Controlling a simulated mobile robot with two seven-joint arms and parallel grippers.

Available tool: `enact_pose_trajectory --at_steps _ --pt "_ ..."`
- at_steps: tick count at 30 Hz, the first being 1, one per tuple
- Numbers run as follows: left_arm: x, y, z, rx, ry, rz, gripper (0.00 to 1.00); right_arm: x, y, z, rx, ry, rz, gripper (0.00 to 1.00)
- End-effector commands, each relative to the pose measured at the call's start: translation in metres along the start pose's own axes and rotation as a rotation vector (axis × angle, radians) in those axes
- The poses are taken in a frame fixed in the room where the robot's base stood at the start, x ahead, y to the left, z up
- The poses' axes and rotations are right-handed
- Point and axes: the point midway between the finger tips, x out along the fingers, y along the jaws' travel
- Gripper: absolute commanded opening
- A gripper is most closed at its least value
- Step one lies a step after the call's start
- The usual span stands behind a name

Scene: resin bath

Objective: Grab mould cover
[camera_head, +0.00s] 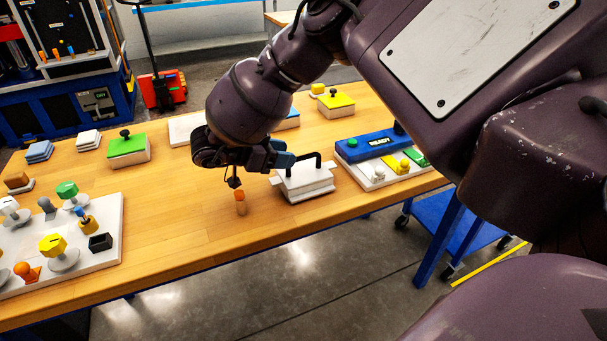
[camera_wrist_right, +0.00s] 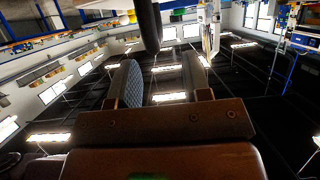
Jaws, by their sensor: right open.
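The mould cover, a white block (camera_head: 306,187) with a black bar handle (camera_head: 304,165) on top, sits on the wooden table near its front edge. My right gripper (camera_head: 284,161) reaches in from above and lies at the left end of the handle, close to it; I cannot tell whether they touch. In the right wrist view its two fingers (camera_wrist_right: 160,78) are apart with nothing clasped between them. A dark bar (camera_wrist_right: 149,24), probably the handle, shows ahead of the fingers in that view. My left gripper is not in view.
A blue READY box with coloured knobs (camera_head: 378,145) stands right of the cover. A small orange peg (camera_head: 240,203) stands to its left. A white board with several knobs (camera_head: 105,255) is at the left. A green block (camera_head: 128,148) and a yellow block (camera_head: 336,106) stand farther back.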

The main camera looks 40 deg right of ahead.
Motion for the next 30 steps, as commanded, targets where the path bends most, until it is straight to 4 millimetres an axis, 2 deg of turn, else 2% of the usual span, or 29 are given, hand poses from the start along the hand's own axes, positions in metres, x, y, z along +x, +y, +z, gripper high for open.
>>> enact_pose_trajectory --at_steps 12,19,20,28,30 --pt "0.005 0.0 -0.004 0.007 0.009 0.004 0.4 0.047 0.004 0.002 -0.001 0.0 0.002 0.44" --pt "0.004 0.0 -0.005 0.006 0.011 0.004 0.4 0.05 0.004 0.001 0.0 0.0 0.001 0.44" --pt "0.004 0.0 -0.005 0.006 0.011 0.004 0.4 0.05 0.004 0.001 0.0 0.0 0.001 0.43" --pt "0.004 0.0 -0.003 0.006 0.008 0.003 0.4 0.05 0.004 0.001 0.0 0.0 0.001 0.01" --pt "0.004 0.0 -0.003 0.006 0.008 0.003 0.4 0.049 0.004 0.001 0.0 0.0 0.001 0.0"
